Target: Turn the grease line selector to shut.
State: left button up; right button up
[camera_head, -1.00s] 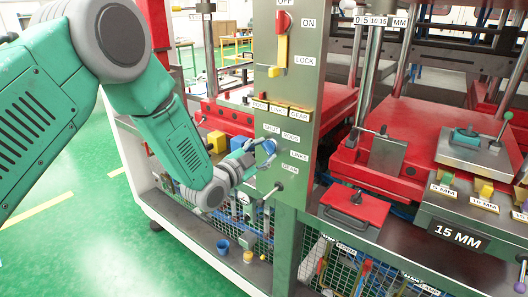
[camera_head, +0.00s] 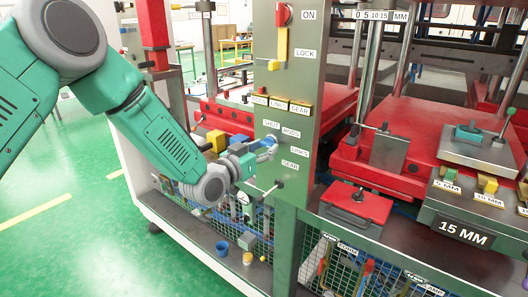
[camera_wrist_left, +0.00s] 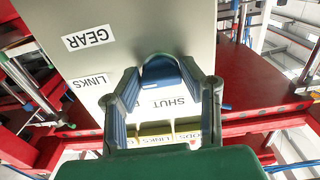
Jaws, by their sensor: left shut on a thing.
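The grease line selector (camera_wrist_left: 162,70) is a blue knob on the grey-green panel (camera_head: 270,192). The labels SHUT (camera_head: 271,124), RODS (camera_head: 291,132), LINKS (camera_head: 299,151) and GEAR (camera_head: 290,165) stand around it. My left gripper (camera_head: 264,149) reaches the knob from the left and is shut on it. In the left wrist view its blue-padded fingers stand on either side of the knob, with SHUT between them and GEAR and LINKS to the left. The fingers partly hide the knob, so I cannot tell which label it points to. My right gripper is not in view.
Above the selector is a red-handled switch (camera_head: 282,18) with ON and LOCK labels. A small lever (camera_head: 268,190) sticks out just below my gripper. A red case (camera_head: 356,206) lies on the shelf to the right. Green floor (camera_head: 75,245) is free at left.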

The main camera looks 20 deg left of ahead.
pick_arm(q)
jog(key=n, duration=0.1)
jog(key=n+b, duration=0.1)
jog(key=n, duration=0.2)
jog(key=shift+w+a+r+n, duration=0.1)
jog(key=shift+w+r+n, duration=0.05)
jog(key=shift+r+n, duration=0.2)
jog(key=n+b, duration=0.2)
jog(key=n, duration=0.2)
jog(key=shift+n, duration=0.35)
jog(key=n+b, duration=0.3)
jog(key=n, duration=0.1)
jog(key=shift+n, duration=0.3)
jog(key=shift+n+b, duration=1.3)
jog(key=shift+n, duration=0.6)
jog(key=o, duration=1.1)
jog(key=shift+f, duration=0.1)
jog(key=shift+o, duration=0.2)
jog(key=shift+a+f, duration=0.1)
